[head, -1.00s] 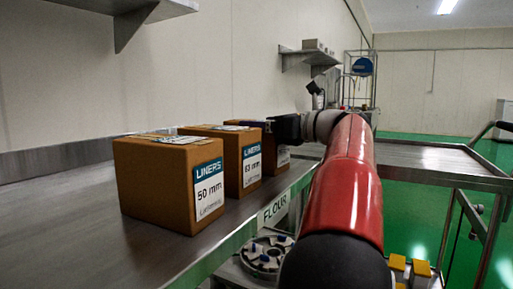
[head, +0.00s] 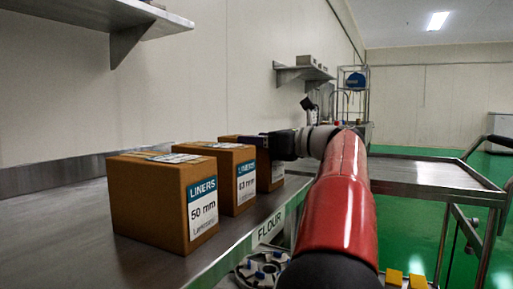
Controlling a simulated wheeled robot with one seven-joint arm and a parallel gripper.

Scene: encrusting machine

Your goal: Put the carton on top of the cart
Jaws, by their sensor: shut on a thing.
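Three brown cartons with white and teal LINERS labels stand in a row on the steel counter: the near one (head: 160,205) reads 50 mm, the middle one (head: 232,185) reads 63 mm, and the far one (head: 265,176) is partly hidden. My gripper (head: 268,143) is shut on the far carton, at its upper part. That carton appears to rest on the counter; its far side and the fingertips' contact are hard to see. The cart (head: 425,174) has a flat, bare steel top and stands to the right, behind my red arm.
The steel counter (head: 75,255) has a FLOUR label on its front edge. A wall shelf (head: 130,40) is at upper left, another (head: 300,74) farther back. A round part with blue pieces (head: 262,268) and yellow blocks (head: 394,277) lie below.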

